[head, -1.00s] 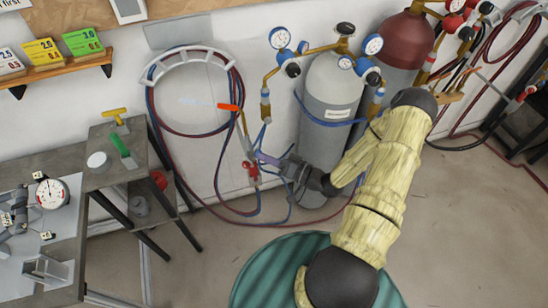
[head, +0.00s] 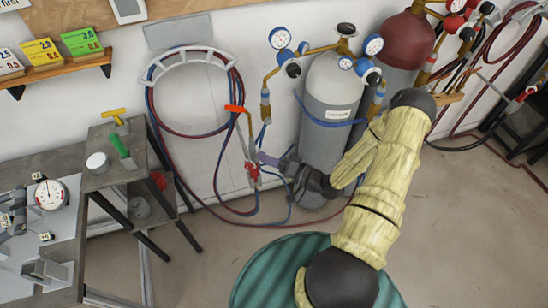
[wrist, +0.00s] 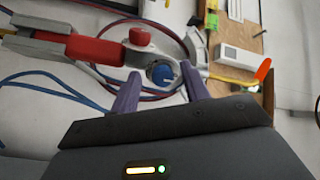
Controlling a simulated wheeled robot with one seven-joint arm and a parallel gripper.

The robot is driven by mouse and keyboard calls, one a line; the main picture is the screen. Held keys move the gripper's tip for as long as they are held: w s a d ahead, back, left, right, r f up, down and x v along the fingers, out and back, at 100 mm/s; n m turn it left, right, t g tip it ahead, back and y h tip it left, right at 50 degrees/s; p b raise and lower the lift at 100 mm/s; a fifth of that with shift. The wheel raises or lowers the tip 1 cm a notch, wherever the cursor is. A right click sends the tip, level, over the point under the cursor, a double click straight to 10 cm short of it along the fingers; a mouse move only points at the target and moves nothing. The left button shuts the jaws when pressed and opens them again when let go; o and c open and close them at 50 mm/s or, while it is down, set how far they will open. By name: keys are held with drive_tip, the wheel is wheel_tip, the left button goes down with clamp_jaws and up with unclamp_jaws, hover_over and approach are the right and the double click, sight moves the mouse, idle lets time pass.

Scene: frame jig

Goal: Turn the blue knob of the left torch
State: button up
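The left torch (head: 241,130) hangs by the wall, with an orange tip and red parts. In the wrist view its red body (wrist: 93,49), round red knob (wrist: 138,36) and round blue knob (wrist: 162,75) show close up. My gripper (head: 264,160) is beside the torch in the head view. In the wrist view its two purple fingers (wrist: 160,82) are spread, with the blue knob between their tips and a visible gap on each side. In the head view the blue knob cannot be made out. No flame shows at the orange tip (wrist: 263,69).
A grey gas cylinder (head: 330,95) stands behind my arm, with a dark red one (head: 404,45) beside it. Red and blue hoses (head: 215,185) loop on the wall around the torch. A small grey side table (head: 125,165) stands left of the torch.

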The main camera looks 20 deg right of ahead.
drive_tip(key=shift+d+r, duration=0.1)
drive_tip(key=b+v, duration=0.3)
drive_tip(key=v, duration=1.4)
drive_tip(key=shift+s+b, duration=0.2)
drive_tip(key=shift+b, duration=0.2)
drive_tip(key=w+r+n+g+h+p, duration=0.15)
drive_tip(key=w+n+g+h, duration=0.35)
drive_tip(key=w+h, duration=0.6)
drive_tip(key=s+a+r+m+g+h, duration=0.1)
drive_tip(key=s+a+r+g, duration=0.4)
drive_tip(key=s+a+r, duration=0.6)
drive_tip(key=shift+s+a+r+m+h, duration=0.3)
drive_tip(key=shift+a+r+h, duration=0.35)
drive_tip(key=shift+r, duration=0.25)
